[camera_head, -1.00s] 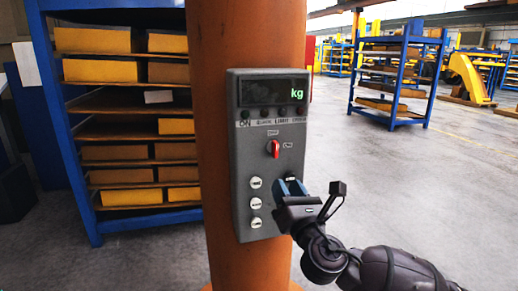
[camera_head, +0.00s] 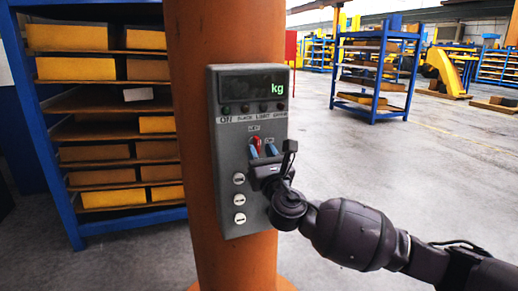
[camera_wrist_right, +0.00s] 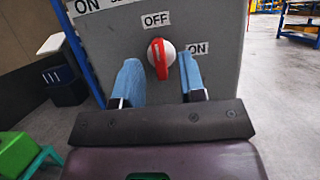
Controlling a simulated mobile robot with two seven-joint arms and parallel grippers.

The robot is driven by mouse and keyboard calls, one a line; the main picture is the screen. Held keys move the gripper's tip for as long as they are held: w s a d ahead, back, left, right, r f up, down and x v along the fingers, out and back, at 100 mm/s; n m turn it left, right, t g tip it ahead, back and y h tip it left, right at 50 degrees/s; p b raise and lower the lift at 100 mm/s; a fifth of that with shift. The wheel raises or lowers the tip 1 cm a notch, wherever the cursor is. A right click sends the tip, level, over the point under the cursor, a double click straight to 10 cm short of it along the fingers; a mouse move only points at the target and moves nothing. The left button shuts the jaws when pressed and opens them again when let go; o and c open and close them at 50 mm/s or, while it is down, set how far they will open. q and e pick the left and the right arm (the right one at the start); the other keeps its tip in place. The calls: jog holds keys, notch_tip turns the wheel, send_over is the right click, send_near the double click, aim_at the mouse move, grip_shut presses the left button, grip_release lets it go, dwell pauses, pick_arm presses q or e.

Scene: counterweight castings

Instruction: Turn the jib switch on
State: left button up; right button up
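The jib switch is a red knob on a white round base (camera_wrist_right: 161,58) on the grey control box (camera_head: 232,165). In the right wrist view an OFF label is above it and an ON label is at its upper right. The knob stands close to upright, toward OFF. In the head view the red knob (camera_head: 256,141) shows just above my fingers. My right gripper (camera_head: 263,153) is open, with its blue fingertips (camera_wrist_right: 161,82) to the left and right of the knob. I cannot tell whether they touch it. My left gripper is not in view.
The box is mounted on an orange column (camera_head: 187,130). Its display (camera_head: 250,86) reads "kg", and several white round fittings (camera_head: 239,199) are below the switch. Open floor (camera_head: 400,170) lies to the right.

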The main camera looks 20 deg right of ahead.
jog(key=shift+x, duration=0.9)
jog(key=c, duration=0.7)
